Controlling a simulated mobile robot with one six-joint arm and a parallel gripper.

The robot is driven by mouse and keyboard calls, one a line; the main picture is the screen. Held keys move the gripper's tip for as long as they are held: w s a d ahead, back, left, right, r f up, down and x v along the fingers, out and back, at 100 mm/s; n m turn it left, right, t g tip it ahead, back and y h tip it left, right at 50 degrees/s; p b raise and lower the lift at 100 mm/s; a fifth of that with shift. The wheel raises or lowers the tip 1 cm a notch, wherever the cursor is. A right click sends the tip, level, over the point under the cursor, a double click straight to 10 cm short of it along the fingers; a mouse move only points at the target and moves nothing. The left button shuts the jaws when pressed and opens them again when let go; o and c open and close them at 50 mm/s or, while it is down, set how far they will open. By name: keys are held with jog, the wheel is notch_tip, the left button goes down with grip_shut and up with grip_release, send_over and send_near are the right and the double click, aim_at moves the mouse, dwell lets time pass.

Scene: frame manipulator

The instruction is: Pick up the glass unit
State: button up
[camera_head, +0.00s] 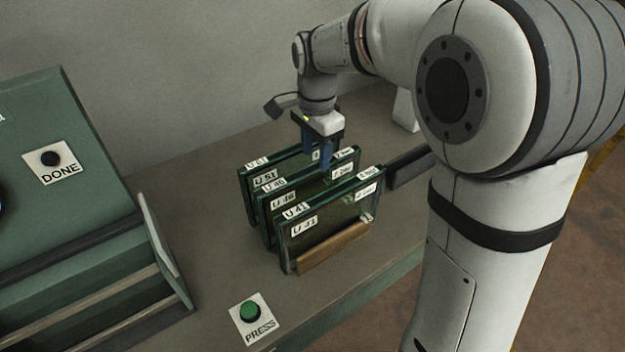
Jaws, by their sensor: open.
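Three glass units stand upright side by side in a rack on the table, each with white labels on its edge and face. The front glass unit (330,226) reads something like U 41. The middle glass unit (312,193) reads something like U 46. The back glass unit (247,180) reads something like U 51. My gripper (323,158) is open, with blue fingers pointing down at the top edges of the back and middle units. I cannot tell whether the fingers straddle a pane or touch one. Part of the back unit is hidden behind the fingers.
A wooden strip (334,248) runs along the front unit's base. A green button marked PRESS (250,311) sits at the table's front. A green machine with a black DONE button (51,158) stands at left. A dark bar (408,167) is right of the rack. Table between machine and rack is clear.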

aim_at(311, 167)
jog(key=shift+w+a+f, duration=0.15)
jog(key=shift+a+f, duration=0.1)
jog(key=shift+f, duration=0.05)
jog(key=f, duration=0.4)
jog(key=f+p, duration=0.1)
jog(key=f, duration=0.2)
jog(key=shift+s+a+f, duration=0.1)
jog(key=shift+s+a, duration=0.15)
jog(key=shift+a, duration=0.05)
grip_shut()
dwell(0.9)
